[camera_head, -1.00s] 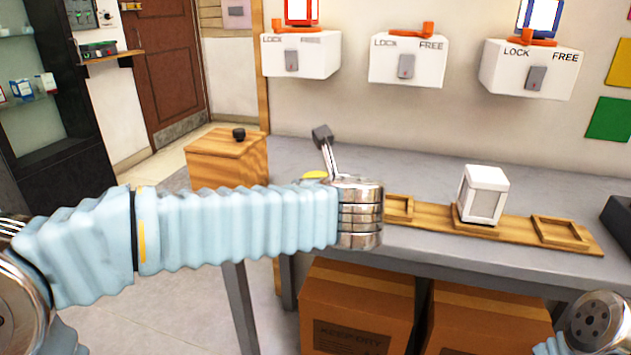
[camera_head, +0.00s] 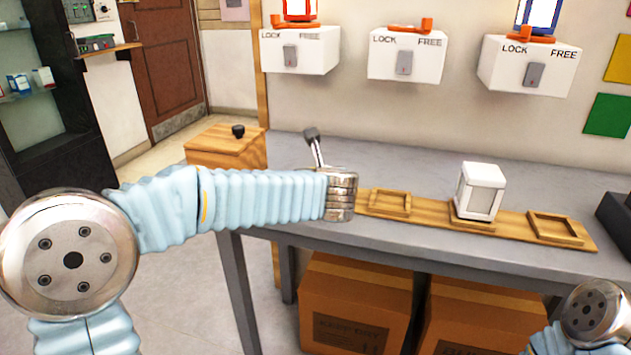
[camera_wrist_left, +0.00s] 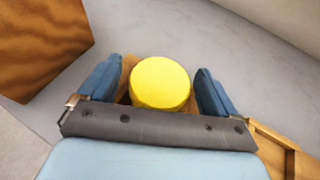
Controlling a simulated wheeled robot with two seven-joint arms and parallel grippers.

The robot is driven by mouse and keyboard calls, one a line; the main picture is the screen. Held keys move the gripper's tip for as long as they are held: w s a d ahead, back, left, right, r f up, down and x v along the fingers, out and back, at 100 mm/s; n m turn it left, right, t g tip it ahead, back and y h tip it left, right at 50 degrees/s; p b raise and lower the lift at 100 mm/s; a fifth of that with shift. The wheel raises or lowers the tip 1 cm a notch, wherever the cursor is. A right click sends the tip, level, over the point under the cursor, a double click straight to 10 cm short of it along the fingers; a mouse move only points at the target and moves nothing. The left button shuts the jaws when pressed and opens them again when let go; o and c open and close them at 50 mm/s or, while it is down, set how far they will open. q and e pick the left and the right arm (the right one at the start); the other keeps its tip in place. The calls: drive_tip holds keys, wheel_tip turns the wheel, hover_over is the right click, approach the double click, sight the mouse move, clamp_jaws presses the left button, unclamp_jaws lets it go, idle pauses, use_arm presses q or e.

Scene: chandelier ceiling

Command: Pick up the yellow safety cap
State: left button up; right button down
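The yellow safety cap (camera_wrist_left: 160,83) shows in the left wrist view as a round yellow disc over a wooden piece. My left gripper (camera_wrist_left: 159,67) has its two blue fingers apart, one on each side of the cap. A small gap shows between the cap and each finger. In the head view, my left forearm and wrist reach over the table's left part, and the cap and the fingers are hidden. My right gripper is out of view; only a metal joint of my right arm shows at lower right.
On the grey table (camera_head: 420,165) lies a wooden board (camera_head: 512,233) with square recesses and a white box (camera_head: 481,190). A wooden box (camera_head: 226,147) with a black knob stands at left. Cardboard boxes (camera_head: 352,315) sit below. White LOCK/FREE boxes (camera_head: 406,57) hang on the wall.

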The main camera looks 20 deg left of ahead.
use_arm(q)
drive_tip(key=c, duration=1)
drive_tip(key=shift+o, duration=0.2)
drive_tip(key=shift+r, duration=0.15)
